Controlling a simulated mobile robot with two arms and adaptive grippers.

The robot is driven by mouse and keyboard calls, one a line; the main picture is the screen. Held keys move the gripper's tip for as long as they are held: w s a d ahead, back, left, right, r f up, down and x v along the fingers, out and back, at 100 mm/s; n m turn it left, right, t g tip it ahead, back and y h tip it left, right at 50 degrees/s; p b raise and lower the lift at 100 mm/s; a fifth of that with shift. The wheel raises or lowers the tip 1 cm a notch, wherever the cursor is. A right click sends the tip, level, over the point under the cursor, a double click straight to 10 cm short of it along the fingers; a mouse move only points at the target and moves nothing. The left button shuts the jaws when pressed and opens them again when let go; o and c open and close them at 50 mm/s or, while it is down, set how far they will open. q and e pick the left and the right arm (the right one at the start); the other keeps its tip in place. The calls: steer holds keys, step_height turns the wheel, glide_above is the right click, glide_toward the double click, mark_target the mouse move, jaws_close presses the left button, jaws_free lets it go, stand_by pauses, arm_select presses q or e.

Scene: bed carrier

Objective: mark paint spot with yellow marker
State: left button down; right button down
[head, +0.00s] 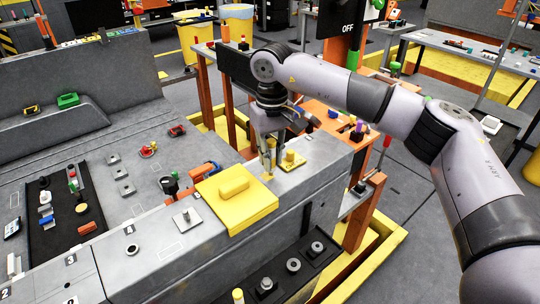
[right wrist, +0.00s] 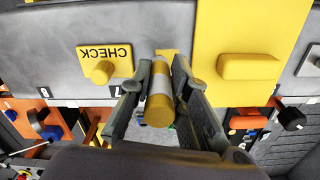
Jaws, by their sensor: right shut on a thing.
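My right gripper (head: 268,160) is above the grey bed top, between the big yellow plate and a small yellow plate. In the right wrist view, my right gripper (right wrist: 162,85) is shut on the yellow marker (right wrist: 158,108), which has a pale band. The marker's near end faces the camera, and its far end points toward the grey surface. A small yellow patch (right wrist: 168,52), perhaps the paint spot, shows just beyond the marker. I cannot tell whether the tip touches it. My left gripper is not in view.
The big yellow plate (head: 243,212) with a raised handle lies beside the gripper. A yellow plate marked CHECK (right wrist: 118,53) with a round knob is on its other side. A black tray (head: 268,280) with metal parts lies below the bed's front edge.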

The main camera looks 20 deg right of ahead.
steer(key=shift+a, duration=0.1)
steer(key=shift+s+a, duration=0.1)
steer(key=shift+a, duration=0.9)
step_height(320, 180, up, 7)
steer(key=p, duration=0.4)
stand_by(0.4)
